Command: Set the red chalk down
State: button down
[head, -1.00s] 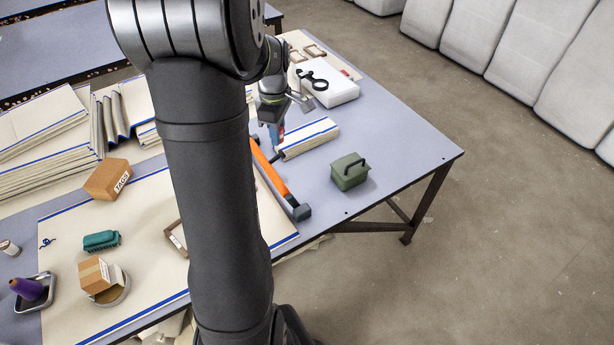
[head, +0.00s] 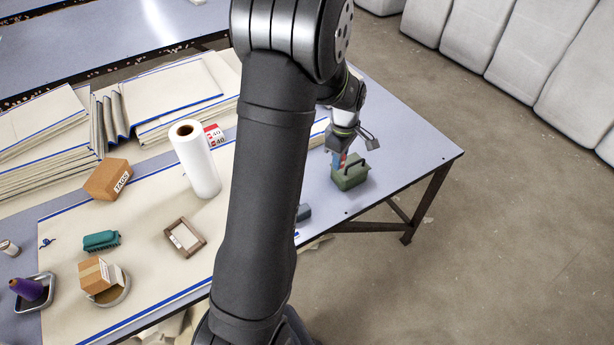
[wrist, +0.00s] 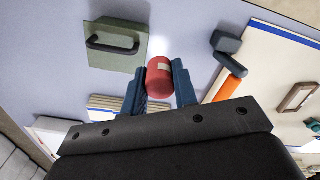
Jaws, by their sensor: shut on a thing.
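The red chalk (wrist: 159,77) is a short red cylinder with a pale label, seen between the two blue fingers in the wrist view. My gripper (wrist: 161,86) is shut on it. In the head view my gripper (head: 340,160) is at the right part of the table, right by the green lidded box, and the chalk there is mostly hidden by the fingers. I cannot tell from the views how high the chalk is above the table (head: 405,150).
The green box (head: 352,176) with a dark handle stands close to my gripper, and it also shows in the wrist view (wrist: 117,50). An orange-handled tool (wrist: 229,85) lies on the other side. The grey tabletop to the right of the box is clear up to its edge.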

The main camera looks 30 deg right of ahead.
notch_tip(320, 180, down, 2)
jog(key=shift+w+f, duration=0.1)
jog(key=shift+f, duration=0.1)
jog(key=w+a+f, duration=0.1)
jog(key=w+f, duration=0.1)
jog(key=w, duration=0.1)
jog(key=w+a+f, duration=0.1)
jog(key=w+f, duration=0.1)
jog(key=w, duration=0.2)
jog(key=w+a+f, duration=0.2)
jog(key=w+f, duration=0.1)
jog(key=shift+w, duration=0.35)
jog(key=shift+f, duration=2)
jog(key=shift+f, duration=0.2)
jog(key=c, duration=1.1)
grip_release()
jog(key=shift+c, duration=0.2)
jog(key=shift+r, duration=0.1)
notch_tip(320, 180, up, 12)
